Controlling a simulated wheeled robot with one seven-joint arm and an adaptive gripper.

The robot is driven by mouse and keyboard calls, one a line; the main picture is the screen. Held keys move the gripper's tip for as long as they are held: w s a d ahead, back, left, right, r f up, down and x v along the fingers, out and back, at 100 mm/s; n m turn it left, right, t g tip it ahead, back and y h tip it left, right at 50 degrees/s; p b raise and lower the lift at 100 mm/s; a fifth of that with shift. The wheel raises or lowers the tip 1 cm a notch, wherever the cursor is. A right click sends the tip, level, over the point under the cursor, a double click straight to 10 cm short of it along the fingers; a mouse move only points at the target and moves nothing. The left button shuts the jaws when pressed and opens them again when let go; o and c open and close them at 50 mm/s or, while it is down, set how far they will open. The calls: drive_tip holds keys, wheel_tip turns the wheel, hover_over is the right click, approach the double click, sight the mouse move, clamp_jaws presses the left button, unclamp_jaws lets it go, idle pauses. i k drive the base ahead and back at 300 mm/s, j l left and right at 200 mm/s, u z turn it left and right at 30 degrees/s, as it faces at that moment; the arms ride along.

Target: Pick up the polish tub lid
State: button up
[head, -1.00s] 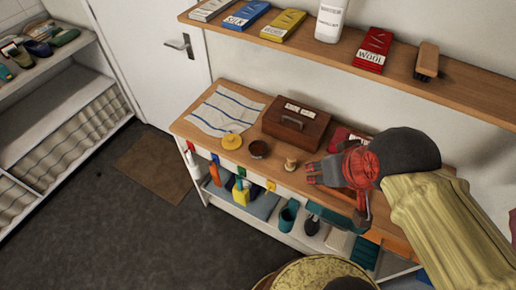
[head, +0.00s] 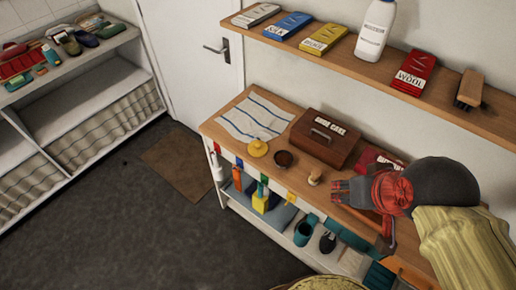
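A yellow round piece with a small raised middle (head: 258,148), which looks like the polish tub lid, lies on the wooden counter at the edge of the striped cloth. A dark round open tub (head: 283,158) stands just right of it. My gripper (head: 335,190) is over the counter, right of both, with its fingers pointing left. A small wooden-handled item (head: 315,176) stands between the tub and my fingertips. The fingers are small in this view, and I cannot tell their opening.
A brown shoe care box (head: 325,138) stands behind the tub. The striped cloth (head: 255,116) covers the counter's left end. An upper shelf (head: 390,72) holds coloured packets, a white bottle and a brush. Grey floor (head: 170,235) is clear at left.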

sight(257, 149)
drive_tip(key=i+j, duration=0.35)
drive_tip(key=j, duration=0.2)
drive_tip(key=i+j, duration=0.4)
drive_tip(key=j, duration=0.1)
